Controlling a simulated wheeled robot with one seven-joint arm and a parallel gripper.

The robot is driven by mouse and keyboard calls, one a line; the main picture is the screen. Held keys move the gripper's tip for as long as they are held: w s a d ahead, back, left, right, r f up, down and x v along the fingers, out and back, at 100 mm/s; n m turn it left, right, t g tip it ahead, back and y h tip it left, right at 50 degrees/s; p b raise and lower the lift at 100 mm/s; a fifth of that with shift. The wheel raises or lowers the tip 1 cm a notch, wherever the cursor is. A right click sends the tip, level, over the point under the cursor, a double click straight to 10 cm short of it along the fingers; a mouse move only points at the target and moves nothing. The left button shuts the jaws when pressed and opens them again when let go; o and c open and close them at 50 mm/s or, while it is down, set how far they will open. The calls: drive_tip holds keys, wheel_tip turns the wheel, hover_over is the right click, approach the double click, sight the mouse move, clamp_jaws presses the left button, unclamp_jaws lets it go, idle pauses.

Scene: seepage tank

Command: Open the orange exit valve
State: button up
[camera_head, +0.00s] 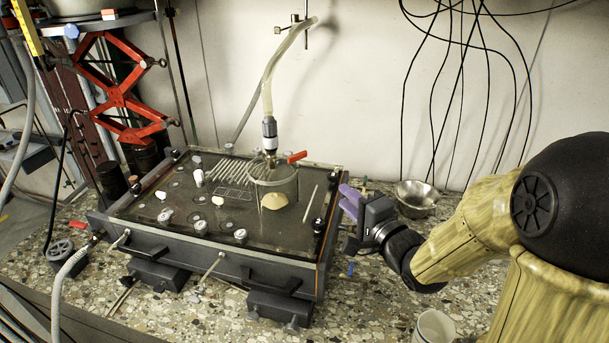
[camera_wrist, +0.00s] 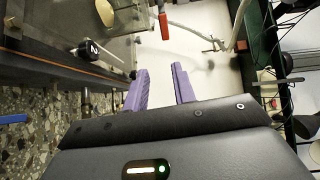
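An orange-red lever handle (camera_head: 297,157) stands out to the right from the fitting above the clear round cylinder (camera_head: 273,186) on the tank. In the wrist view an orange-red handle (camera_wrist: 164,27) shows at the top, beyond the fingertips. My gripper (camera_head: 348,202) is beside the tank's right end, right of the handle and apart from it. In the wrist view its two purple fingers (camera_wrist: 160,86) are spread with nothing between them. The valve body under the handle is too small to make out clearly.
The dark-framed tank (camera_head: 210,252) has knobs and rods on its lid. A hose (camera_head: 268,85) rises from the cylinder's fitting. A metal bowl (camera_head: 416,196) stands behind my gripper, and a white cup (camera_head: 433,326) in front. A blue lever (camera_head: 351,268) is low at the tank's right.

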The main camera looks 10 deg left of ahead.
sight(300, 157)
drive_tip(key=shift+s+a+r+y, duration=0.2)
drive_tip(key=shift+a+y, duration=0.05)
drive_tip(key=shift+y, duration=0.15)
drive_tip(key=p+x, duration=0.1)
drive_tip(key=x, duration=1.6)
drive_tip(key=shift+w+a+r, duration=0.1)
drive_tip(key=shift+w, duration=0.15)
clamp_jaws()
